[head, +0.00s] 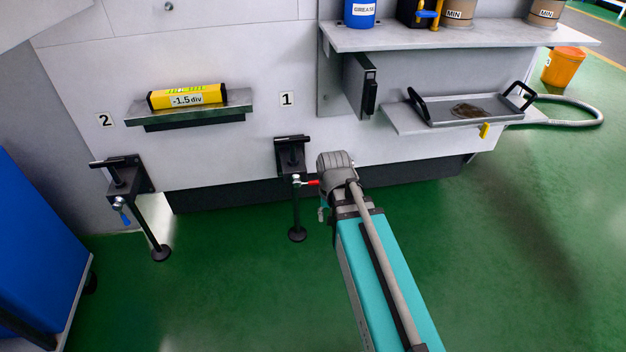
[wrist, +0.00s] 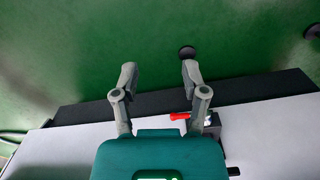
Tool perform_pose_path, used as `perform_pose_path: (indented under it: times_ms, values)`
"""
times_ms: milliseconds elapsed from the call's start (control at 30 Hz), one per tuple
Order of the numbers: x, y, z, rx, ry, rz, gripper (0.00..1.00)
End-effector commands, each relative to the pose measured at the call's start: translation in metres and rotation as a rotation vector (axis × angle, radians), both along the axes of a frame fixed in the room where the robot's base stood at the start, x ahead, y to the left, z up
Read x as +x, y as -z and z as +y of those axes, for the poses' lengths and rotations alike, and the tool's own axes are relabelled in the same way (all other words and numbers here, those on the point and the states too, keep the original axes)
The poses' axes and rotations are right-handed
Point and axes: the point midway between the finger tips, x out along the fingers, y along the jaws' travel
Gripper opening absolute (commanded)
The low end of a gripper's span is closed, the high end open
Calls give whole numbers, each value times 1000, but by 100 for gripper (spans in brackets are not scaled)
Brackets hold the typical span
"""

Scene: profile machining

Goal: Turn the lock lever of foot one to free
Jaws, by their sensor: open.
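Foot one is the black bracket (head: 291,155) below the label 1 (head: 287,99), with a threaded spindle and round pad (head: 297,234) hanging down. Its lock lever has a red handle (head: 312,183) pointing right, towards my arm. In the wrist view the red handle (wrist: 179,116) shows just inside the right-hand finger; contact cannot be told. My gripper (wrist: 158,74) is open, its fingers spread with nothing held. In the head view my wrist hides most of the gripper. The foot pad (wrist: 187,52) shows dark behind the right fingertip.
Foot two (head: 130,176) with a blue lever (head: 122,214) stands at left. Above are a shelf (head: 190,112) with a yellow level (head: 187,97), and at right a side shelf with a tray (head: 463,108). A blue cabinet (head: 40,240) is far left.

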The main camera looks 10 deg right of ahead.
Motion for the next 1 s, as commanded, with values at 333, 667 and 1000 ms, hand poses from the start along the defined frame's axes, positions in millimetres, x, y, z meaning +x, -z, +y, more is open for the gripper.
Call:
perform_pose_path:
  times_ms: [333, 667, 1000]
  values:
    - [100, -15, 2, 0, 484, 0, 57]
    - [193, -28, 6, -1, 988, -1, 57]
    - [252, -36, 8, -1, 1339, -1, 57]
